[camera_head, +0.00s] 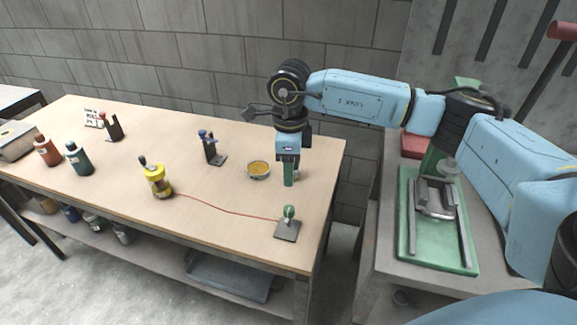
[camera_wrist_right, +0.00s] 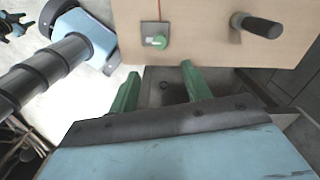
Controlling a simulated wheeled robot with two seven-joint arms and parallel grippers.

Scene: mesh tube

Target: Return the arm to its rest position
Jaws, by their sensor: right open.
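My right arm (camera_head: 345,95) reaches in from the right over the wooden table (camera_head: 225,205) and bends down near its right end. My right gripper (camera_head: 289,180) points down beside the small bowl (camera_head: 258,176). In the wrist view its two green fingers (camera_wrist_right: 162,85) stand apart with nothing between them. A dark stand with a green knob (camera_wrist_right: 155,41) shows beyond the fingers there. The same stand is near the table's front right corner (camera_head: 287,231) in the head view, apart from the gripper.
A yellow canister (camera_head: 157,182) holds a red line running to the green-knobbed stand. A blue-topped stand (camera_head: 213,150) and bottles (camera_head: 79,158) are farther left. A green vise plate (camera_head: 455,257) lies on the right bench. A dark cylinder (camera_wrist_right: 263,27) shows on the table in the wrist view.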

